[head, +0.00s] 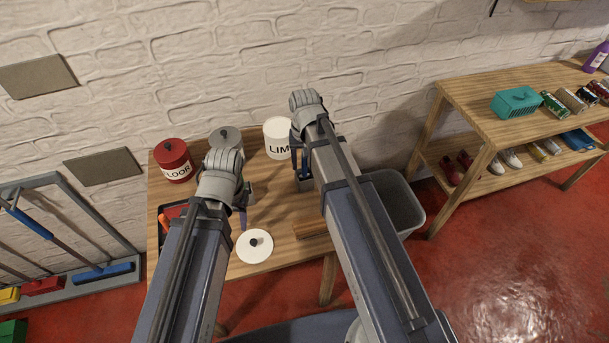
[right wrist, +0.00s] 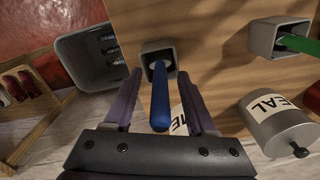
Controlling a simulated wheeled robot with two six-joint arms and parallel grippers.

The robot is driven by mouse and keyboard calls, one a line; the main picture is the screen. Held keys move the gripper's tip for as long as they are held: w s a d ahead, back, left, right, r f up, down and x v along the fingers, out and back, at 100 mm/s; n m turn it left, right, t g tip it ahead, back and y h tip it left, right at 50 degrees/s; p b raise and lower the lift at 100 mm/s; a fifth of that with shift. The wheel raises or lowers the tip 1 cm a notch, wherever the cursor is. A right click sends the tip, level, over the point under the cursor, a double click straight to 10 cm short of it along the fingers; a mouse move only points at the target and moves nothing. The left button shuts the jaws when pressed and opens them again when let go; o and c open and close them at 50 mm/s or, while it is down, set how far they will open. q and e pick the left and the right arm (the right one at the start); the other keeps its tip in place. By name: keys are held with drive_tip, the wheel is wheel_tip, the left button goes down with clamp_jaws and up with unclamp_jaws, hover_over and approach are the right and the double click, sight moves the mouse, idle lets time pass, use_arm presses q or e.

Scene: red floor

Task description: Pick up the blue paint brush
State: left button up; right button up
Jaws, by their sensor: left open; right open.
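The blue paint brush (right wrist: 160,100) stands handle-out in a square grey holder (right wrist: 148,52) in the right wrist view. My right gripper (right wrist: 159,78) is open, with one finger on each side of the blue handle; I cannot tell whether either touches it. In the head view my right gripper (head: 300,160) points down over the right part of the wooden table (head: 275,200), and my arm hides most of the brush. My left gripper (head: 243,212) is open over the table's left part, above a white round lid (head: 254,248).
A red can (head: 174,160), a grey can (head: 227,137) and a white can (head: 280,138) stand along the table's back. A green handle (right wrist: 298,43) rises from another holder. A grey bin (head: 398,203) stands right of the table, before a wooden shelf (head: 480,110).

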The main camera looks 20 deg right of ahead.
drive_tip(key=shift+f+b, duration=0.3)
drive_tip(key=shift+f, duration=0.45)
drive_tip(key=shift+r, duration=0.1)
clamp_jaws()
